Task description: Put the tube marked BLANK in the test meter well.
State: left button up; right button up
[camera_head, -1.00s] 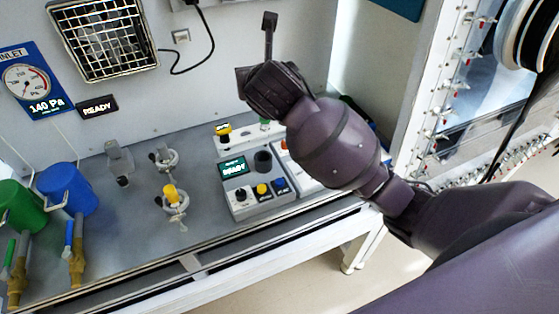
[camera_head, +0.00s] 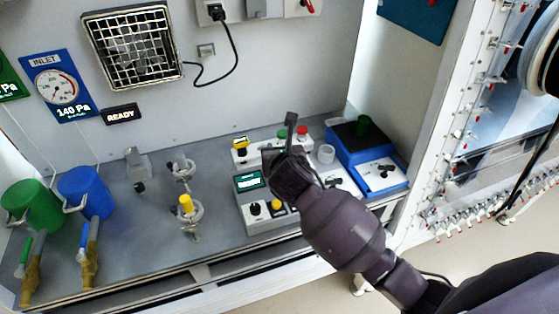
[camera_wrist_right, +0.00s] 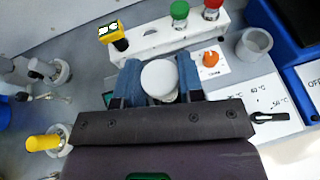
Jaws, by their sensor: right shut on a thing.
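My right gripper (camera_head: 288,140) is above the test meter (camera_head: 268,222), coming in from the right. In the right wrist view the gripper (camera_wrist_right: 160,85) is shut on a white-capped tube (camera_wrist_right: 160,76), seen from above between the blue finger pads. No marking on this tube is readable. The test meter has a lit green screen (camera_head: 250,181) and knobs on its front. Its well is hidden behind my gripper and wrist, so I cannot tell whether the tube's lower end is in it. My left gripper is not in view.
A white rack (camera_wrist_right: 165,38) behind the gripper holds yellow (camera_wrist_right: 110,32), green (camera_wrist_right: 180,10) and red (camera_wrist_right: 213,8) topped items. A grey-white cup (camera_head: 327,153) and blue box (camera_head: 370,150) stand right.

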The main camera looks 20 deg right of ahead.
jog(key=shift+f, duration=1.8)
jog(key=shift+f, duration=0.1)
jog(key=o, duration=0.9)
jog(key=shift+s, duration=0.1)
jog(key=v, duration=1.2)
